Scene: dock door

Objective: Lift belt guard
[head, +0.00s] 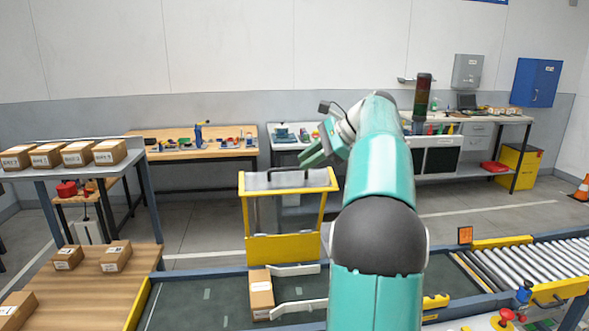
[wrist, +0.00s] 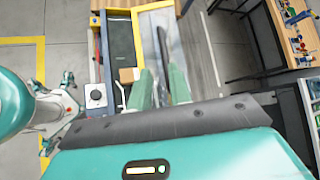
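The belt guard (head: 287,247) is a yellow frame with a see-through panel, standing upright at the far side of the dark conveyor belt. A dark handle bar (head: 283,171) runs along its top; the bar also shows in the wrist view (wrist: 162,45). My gripper (head: 313,157) is just above the right part of the guard's top in the head view. In the wrist view my gripper's (wrist: 161,85) two green fingers are apart, with the dark bar lined up between them. Whether the fingers touch the bar cannot be told.
A cardboard box (head: 261,294) lies on the belt (head: 200,301) in front of the guard, beside white guide arms. A roller conveyor (head: 535,262) is at right. A wooden table (head: 90,278) with boxes is at left. Workbenches (head: 200,153) line the back wall.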

